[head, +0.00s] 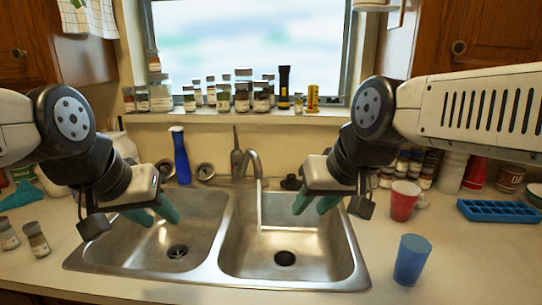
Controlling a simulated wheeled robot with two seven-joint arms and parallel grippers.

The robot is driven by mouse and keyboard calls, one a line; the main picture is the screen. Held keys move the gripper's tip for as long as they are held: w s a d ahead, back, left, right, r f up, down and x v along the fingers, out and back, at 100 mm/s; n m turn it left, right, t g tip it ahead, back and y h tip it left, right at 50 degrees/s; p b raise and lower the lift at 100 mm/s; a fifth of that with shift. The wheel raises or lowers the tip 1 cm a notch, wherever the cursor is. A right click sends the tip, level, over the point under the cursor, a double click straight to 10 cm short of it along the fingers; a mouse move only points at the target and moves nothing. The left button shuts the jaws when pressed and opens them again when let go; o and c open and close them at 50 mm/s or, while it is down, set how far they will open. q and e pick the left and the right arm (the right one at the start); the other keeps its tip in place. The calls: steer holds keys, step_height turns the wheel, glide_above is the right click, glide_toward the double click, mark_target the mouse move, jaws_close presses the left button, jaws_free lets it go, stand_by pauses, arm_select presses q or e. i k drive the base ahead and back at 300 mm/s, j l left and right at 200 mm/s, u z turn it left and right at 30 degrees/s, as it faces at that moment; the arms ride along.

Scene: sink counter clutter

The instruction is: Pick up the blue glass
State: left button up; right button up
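The blue glass (411,262) stands upright on the counter to the right of the sink, near the front. My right gripper (312,207) is over the right sink basin, to the left of the glass and apart from it. Its teal fingers point down and left, with a small gap between them and nothing held. My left gripper (158,216) is over the left basin, far from the glass. Its teal fingers look parted and hold nothing.
A red cup (404,200) stands behind the blue glass, and a blue ice tray (498,211) lies to the right. The double sink (216,262) has a faucet (254,164) at the back. Two small jars (37,239) stand at left.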

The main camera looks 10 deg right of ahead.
mark_target(410, 261)
steer(key=l+z, duration=0.15)
steer(key=z, duration=0.3)
steer(key=l+z, duration=0.15)
steer(key=z, duration=0.3)
steer(key=l+z, duration=0.15)
steer(key=z, duration=0.35)
steer(key=u, duration=1.6)
steer(key=k+l+z, duration=0.1)
steer(key=z, duration=0.25)
steer(key=k+l+z, duration=0.1)
steer(key=l+z, duration=0.35)
steer(key=z, duration=0.3)
steer(key=k+l+u, duration=0.25)
steer(key=k+l, duration=0.2)
steer(key=k+l+u, duration=0.25)
steer(key=k, duration=0.3)
steer(key=l, duration=0.1)
